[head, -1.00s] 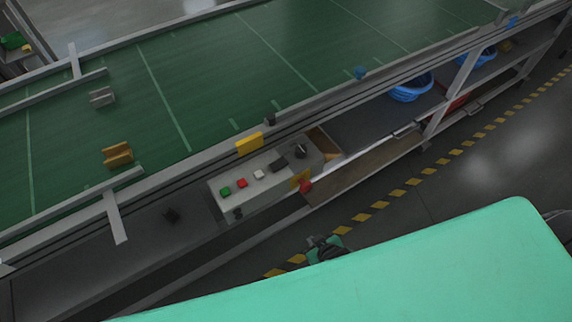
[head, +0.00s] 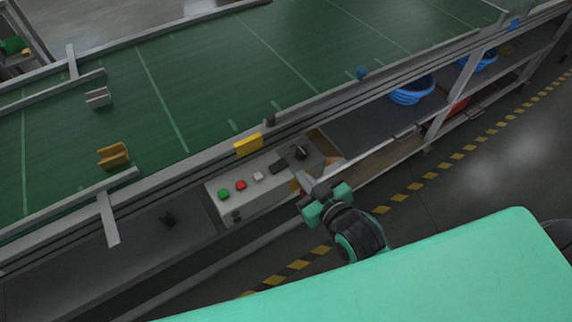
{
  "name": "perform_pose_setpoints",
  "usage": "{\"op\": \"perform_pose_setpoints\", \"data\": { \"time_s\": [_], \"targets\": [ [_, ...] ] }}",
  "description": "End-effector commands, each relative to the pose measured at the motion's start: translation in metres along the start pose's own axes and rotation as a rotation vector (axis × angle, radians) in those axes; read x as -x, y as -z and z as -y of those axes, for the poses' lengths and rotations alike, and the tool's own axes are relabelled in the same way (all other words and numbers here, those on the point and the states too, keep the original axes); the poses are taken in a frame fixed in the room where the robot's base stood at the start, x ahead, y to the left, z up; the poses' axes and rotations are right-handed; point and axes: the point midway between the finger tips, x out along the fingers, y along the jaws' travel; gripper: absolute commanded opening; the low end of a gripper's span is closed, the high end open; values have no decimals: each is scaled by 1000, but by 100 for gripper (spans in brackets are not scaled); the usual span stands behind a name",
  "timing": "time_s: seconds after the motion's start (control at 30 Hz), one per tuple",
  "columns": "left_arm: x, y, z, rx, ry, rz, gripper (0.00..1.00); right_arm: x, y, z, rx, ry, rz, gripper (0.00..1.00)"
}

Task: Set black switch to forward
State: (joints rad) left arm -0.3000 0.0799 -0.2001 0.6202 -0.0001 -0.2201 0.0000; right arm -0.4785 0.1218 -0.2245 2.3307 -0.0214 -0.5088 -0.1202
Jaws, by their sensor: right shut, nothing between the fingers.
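The control box (head: 240,205) is a grey panel on the side of the conveyor, with a green button (head: 223,194), a red button (head: 240,185) and a white button (head: 258,176) in a row. The black switch (head: 301,152) is a small dark knob at the panel's right end; its exact setting is too small to tell. My right gripper (head: 303,179) is shut and empty, just below and in front of the switch, apart from it as far as I can tell. My left gripper is not in view.
The green conveyor belt (head: 230,75) with its metal rail lies behind the panel. A yellow block (head: 248,145) sits at the rail above the panel. Blue baskets (head: 411,90) stand on the shelf at right. The floor with yellow-black tape (head: 430,175) is clear.

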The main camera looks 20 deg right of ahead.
Motion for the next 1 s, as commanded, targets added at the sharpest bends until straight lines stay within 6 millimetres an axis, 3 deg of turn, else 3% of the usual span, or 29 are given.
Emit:
{"op": "perform_pose_setpoints", "data": {
  "time_s": [0.27,0.43,0.93,1.0],
  "targets": [
    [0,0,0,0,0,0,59,-1,0,0,0,0,1,0],
    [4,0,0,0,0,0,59,-13,1,0,-1,0,0,0],
    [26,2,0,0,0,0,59,-102,2,0,0,0,0,0],
    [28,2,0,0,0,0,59,-104,-12,0,0,1,7,0]
  ]
}}
